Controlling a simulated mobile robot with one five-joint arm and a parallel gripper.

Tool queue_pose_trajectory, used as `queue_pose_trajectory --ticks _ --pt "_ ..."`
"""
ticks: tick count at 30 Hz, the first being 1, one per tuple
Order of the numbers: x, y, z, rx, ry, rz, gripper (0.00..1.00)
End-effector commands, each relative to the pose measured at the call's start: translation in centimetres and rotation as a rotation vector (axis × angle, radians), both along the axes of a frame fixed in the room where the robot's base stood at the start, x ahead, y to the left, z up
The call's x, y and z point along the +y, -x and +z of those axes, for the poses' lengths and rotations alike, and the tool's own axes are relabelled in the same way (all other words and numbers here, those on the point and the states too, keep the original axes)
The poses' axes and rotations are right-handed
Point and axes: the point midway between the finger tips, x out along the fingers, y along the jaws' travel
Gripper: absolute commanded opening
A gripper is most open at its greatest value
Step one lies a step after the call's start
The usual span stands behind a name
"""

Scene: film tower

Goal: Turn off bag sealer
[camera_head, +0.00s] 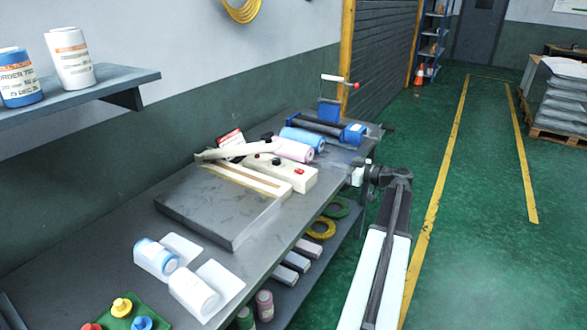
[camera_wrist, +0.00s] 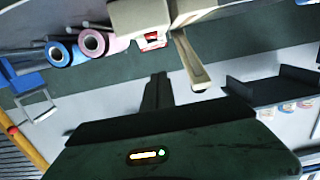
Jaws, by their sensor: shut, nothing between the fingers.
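The bag sealer (camera_head: 285,173) is a cream unit on the workbench, with a small red switch (camera_head: 299,171) on top near its right end. Its cream lever arm (camera_head: 225,153) stands slightly raised. In the wrist view, which looks upside down, the sealer's cream body (camera_wrist: 140,17) is at the top and its lever (camera_wrist: 190,65) hangs below. I cannot tell the switch's position. My gripper (camera_head: 357,174) is at the bench's right edge, to the right of the sealer and apart from it. Its dark fingers (camera_wrist: 158,85) are shut and empty in the wrist view.
A dark flat platform (camera_head: 215,205) lies in front of the sealer. Pink (camera_head: 292,149) and blue (camera_head: 302,138) rolls and a blue roller stand (camera_head: 350,134) are behind it. White bottles (camera_head: 155,257) lie nearer on the bench (camera_head: 90,235). Green floor (camera_head: 480,250) at right is clear.

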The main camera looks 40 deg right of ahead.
Motion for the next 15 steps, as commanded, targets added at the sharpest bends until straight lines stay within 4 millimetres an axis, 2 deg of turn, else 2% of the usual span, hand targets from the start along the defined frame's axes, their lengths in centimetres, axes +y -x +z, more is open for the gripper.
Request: queue_pose_trajectory --ticks 10,15 --pt "-0.3 0.2 0.1 -0.004 0.001 -0.006 0.00" --pt "0.1 -1.4 -0.1 -0.003 0.000 -0.003 0.00"
